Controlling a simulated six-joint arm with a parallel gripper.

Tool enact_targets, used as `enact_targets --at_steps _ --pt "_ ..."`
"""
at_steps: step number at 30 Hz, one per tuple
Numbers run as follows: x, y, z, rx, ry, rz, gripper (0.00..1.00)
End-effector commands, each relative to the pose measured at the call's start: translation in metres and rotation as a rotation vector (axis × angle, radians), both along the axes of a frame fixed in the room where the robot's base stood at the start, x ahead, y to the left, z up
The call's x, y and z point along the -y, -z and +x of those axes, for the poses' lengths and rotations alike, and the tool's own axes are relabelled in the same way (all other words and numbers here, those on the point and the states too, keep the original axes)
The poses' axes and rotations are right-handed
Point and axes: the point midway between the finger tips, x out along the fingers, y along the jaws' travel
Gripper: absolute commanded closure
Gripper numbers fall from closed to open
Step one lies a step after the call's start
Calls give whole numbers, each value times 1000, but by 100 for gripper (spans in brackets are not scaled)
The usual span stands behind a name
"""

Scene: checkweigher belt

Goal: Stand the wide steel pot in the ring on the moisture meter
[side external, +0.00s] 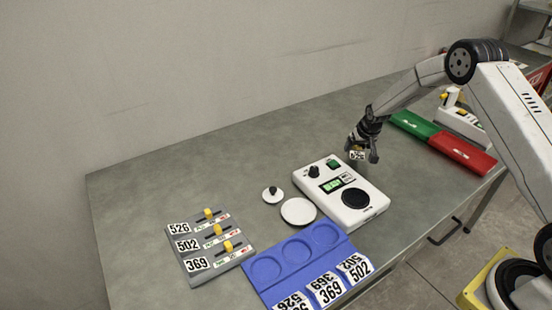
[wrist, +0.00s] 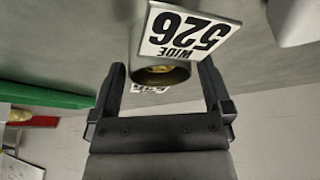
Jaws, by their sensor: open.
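The wide steel pot (wrist: 141,62) carries a white tag reading "WIDE 526" and has something yellow inside. In the wrist view it sits between the two fingertips of my gripper (wrist: 162,70), with gaps on both sides. In the side external view my gripper (side external: 361,156) points down over the table behind the meter, and the pot's tag (side external: 357,155) shows between the fingers. My gripper is open. The white moisture meter (side external: 326,200) has a green display, a black knob and a round black ring (side external: 355,198) on top. Nothing stands in the ring.
A green tray (side external: 413,124) and a red tray (side external: 462,154) lie right of my gripper. A blue rack (side external: 262,290) with round recesses lies in front of the meter. A white disc (side external: 298,211), a small knobbed lid (side external: 272,195) and a slider board (side external: 208,245) lie left.

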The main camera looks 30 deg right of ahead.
Motion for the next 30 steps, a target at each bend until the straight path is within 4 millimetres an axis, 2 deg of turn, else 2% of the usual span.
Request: enact_targets --at_steps 7,24,25,26,30 --pt "3 17 6 0 0 0 0" --pt "3 19 7 0 0 0 0" --pt "3 19 7 0 0 0 3" --pt "3 19 7 0 0 0 13" --pt "3 19 7 0 0 0 57"
